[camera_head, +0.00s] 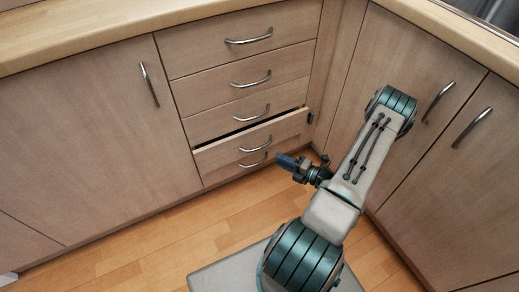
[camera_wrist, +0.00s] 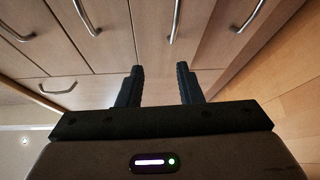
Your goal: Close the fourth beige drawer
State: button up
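The fourth beige drawer (camera_head: 278,132) is pulled out a little from the drawer stack in the head view. A dark gap shows along its top edge, and its curved metal handle (camera_head: 256,145) is on its front. My gripper (camera_head: 283,161) is low, near the right end of the drawer stack. It appears apart from the drawer front, though the exact distance is unclear. In the wrist view my gripper (camera_wrist: 160,75) has its two dark fingers spread, with nothing between them. I cannot tell surely which drawer front the wrist view shows.
The drawers above (camera_head: 205,58) look shut, and a lower drawer front (camera_head: 225,173) shows beneath. A cupboard door (camera_head: 95,130) stands left. More cupboard doors (camera_head: 435,190) stand right, close to my arm. The wooden floor (camera_head: 150,250) is clear in front of the left cupboard.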

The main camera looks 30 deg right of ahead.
aim_at(259, 148)
jog(key=w+a+f+m+b, duration=0.1)
jog(key=w, duration=0.3)
jog(key=w+a+f+m+h+b, duration=0.1)
jog(key=w, duration=0.2)
jog(key=w+a+f+m+t+b, duration=0.1)
jog(key=w+a, duration=0.1)
jog(key=w, duration=0.2)
jog(key=shift+w+f+h+b, duration=0.3)
jog(key=shift+w+h+b, duration=0.05)
jog(key=shift+h, duration=0.05)
